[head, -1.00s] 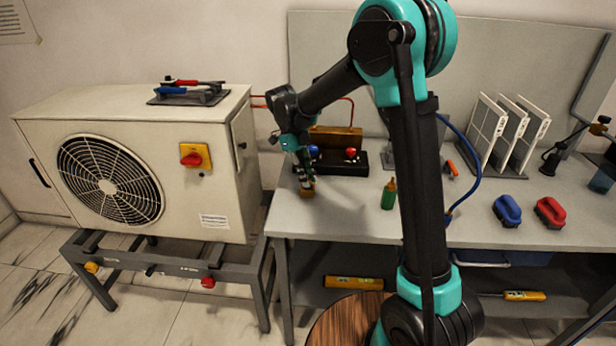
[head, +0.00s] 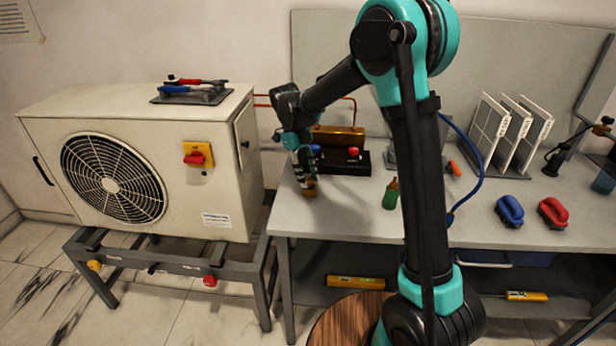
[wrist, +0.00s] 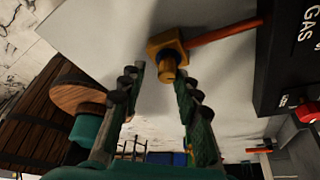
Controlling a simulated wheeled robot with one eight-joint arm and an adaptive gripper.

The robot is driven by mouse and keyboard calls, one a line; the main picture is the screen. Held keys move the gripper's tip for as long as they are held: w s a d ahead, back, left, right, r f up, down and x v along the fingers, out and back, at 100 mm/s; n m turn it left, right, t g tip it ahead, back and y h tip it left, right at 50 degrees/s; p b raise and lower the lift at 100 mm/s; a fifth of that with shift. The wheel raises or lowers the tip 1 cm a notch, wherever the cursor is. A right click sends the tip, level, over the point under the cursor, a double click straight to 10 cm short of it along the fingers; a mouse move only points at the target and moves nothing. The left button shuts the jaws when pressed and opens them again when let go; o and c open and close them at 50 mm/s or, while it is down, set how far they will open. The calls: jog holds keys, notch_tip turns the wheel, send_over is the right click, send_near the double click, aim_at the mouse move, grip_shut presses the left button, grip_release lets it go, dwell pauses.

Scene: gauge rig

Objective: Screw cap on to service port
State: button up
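A brass fitting (wrist: 170,48) with a square body and a round threaded-looking end shows in the wrist view, joined to a copper-coloured pipe (wrist: 222,33). It looks like the service port; I cannot tell whether its round end (wrist: 168,69) is a separate cap. In the head view the fitting (head: 309,188) sits near the front left of the bench. My gripper (wrist: 160,76) is open, its two green fingers on either side of the fitting's round end with gaps visible. My gripper (head: 306,172) points down at the fitting in the head view. No loose cap is clearly identifiable.
A black box marked GAS (wrist: 290,45) with a red knob stands beside the pipe. The outdoor unit (head: 205,130) stands at the left.

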jog(key=o, duration=0.5)
jog(key=v, duration=1.2)
